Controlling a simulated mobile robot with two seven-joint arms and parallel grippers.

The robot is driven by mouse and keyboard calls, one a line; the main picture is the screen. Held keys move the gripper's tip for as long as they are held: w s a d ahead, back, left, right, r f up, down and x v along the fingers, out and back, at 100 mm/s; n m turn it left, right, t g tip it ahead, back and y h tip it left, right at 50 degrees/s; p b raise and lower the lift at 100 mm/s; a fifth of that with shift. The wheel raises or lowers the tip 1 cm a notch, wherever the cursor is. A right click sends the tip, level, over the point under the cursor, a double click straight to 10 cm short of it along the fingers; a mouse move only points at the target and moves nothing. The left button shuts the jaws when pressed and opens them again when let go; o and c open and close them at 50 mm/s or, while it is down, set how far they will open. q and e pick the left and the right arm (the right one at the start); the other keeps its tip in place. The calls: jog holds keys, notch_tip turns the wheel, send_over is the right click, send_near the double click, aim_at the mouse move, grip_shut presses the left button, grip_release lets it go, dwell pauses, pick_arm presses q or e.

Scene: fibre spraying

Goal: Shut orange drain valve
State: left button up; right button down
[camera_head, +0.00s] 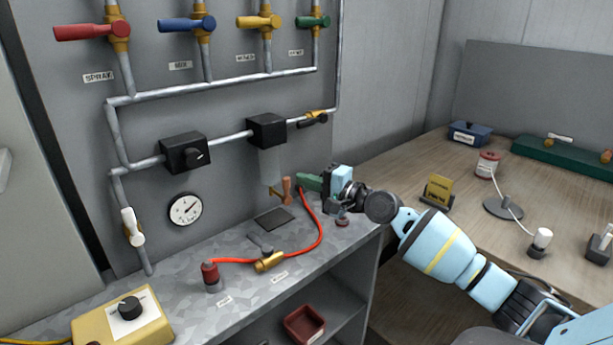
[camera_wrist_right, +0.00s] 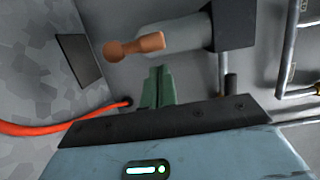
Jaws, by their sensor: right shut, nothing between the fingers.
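The orange drain valve handle (camera_head: 287,190) sits below the clear cylinder under the right black box. In the head view the handle stands roughly upright, with a brass-coloured stem at its left. In the wrist view the orange handle (camera_wrist_right: 137,47) lies just beyond my fingertips. My right gripper (camera_head: 304,182) is shut and empty, with its green fingers pointing left at the handle from close by. The fingers also show in the wrist view (camera_wrist_right: 157,82). I cannot tell whether they touch the handle; a small gap seems to show. My left gripper is out of view.
A red hose (camera_head: 321,234) curves over the bench below my right gripper. A dark plate (camera_head: 274,219) lies under the drain. A brass fitting (camera_head: 269,262) and a yellow control box (camera_head: 122,318) are nearer the front. A black box (camera_head: 267,131) hangs above.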

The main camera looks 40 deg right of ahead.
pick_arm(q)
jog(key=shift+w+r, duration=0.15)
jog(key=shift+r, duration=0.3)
pick_arm(e)
jog(key=shift+a, duration=0.55)
pick_arm(q)
jog(key=shift+p, duration=0.3)
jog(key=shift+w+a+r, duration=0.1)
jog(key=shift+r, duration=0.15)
pick_arm(e)
jog(key=shift+a+r+n, duration=0.1)
jog(key=shift+n, duration=0.3)
